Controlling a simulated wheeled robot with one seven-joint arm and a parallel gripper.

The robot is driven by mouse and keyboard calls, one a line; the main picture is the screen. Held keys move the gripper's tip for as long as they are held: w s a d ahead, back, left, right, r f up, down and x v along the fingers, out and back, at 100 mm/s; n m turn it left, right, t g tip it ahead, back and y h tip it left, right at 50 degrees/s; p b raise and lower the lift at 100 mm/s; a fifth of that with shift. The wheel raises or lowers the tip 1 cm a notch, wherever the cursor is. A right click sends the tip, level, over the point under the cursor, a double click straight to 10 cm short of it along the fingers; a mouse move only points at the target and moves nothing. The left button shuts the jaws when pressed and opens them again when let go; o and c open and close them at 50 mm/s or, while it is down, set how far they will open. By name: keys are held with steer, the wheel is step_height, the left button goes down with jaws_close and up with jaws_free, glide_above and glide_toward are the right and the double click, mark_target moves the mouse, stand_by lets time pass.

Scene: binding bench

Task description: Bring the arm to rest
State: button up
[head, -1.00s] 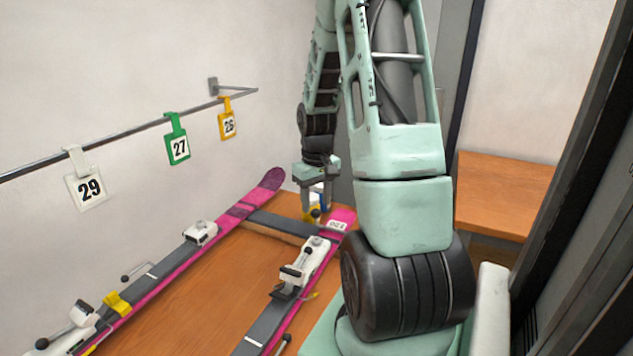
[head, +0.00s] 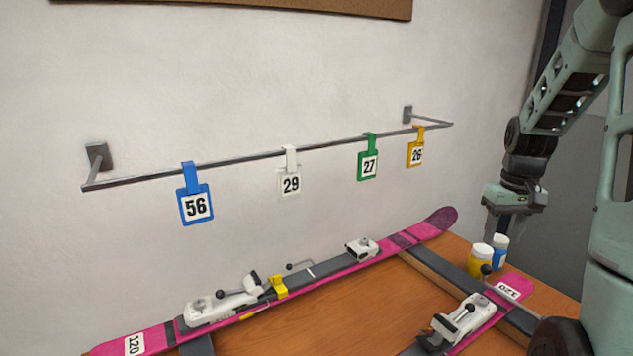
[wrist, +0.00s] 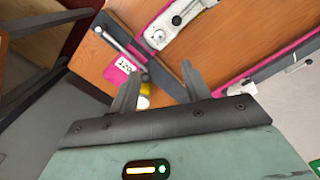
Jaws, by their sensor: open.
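My gripper (head: 503,222) hangs at the right in the head view, above the far right corner of the bench, close to two small jars. In the wrist view my gripper (wrist: 160,88) shows two fingers spread apart with nothing held between them. The yellow jar (head: 480,261) and the blue jar (head: 500,250) stand upright on the bench below the gripper. In the wrist view the jars show only partly beside the left finger.
Two pink skis with bindings, the rear one (head: 330,267) and the front one (head: 513,287), lie on the wooden bench (head: 330,310). A wall rail (head: 240,159) holds blue, white, green and yellow number tags. A cork board (head: 250,5) hangs above.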

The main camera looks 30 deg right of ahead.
steer(key=w+a+r+n, duration=0.1)
steer(key=w+a+n, duration=0.2)
steer(key=a, duration=1)
steer(key=w+a+r+n, duration=0.1)
steer(key=w+a+n, duration=0.2)
steer(key=a, duration=1)
steer(key=s+a+n, duration=0.6)
steer(key=s+a, duration=1)
steer(key=a, duration=0.5)
steer(key=shift+s+a+f+n+y, duration=0.15)
steer(key=shift+s+f+n+y, duration=0.15)
steer(key=shift+f+n, duration=0.1)
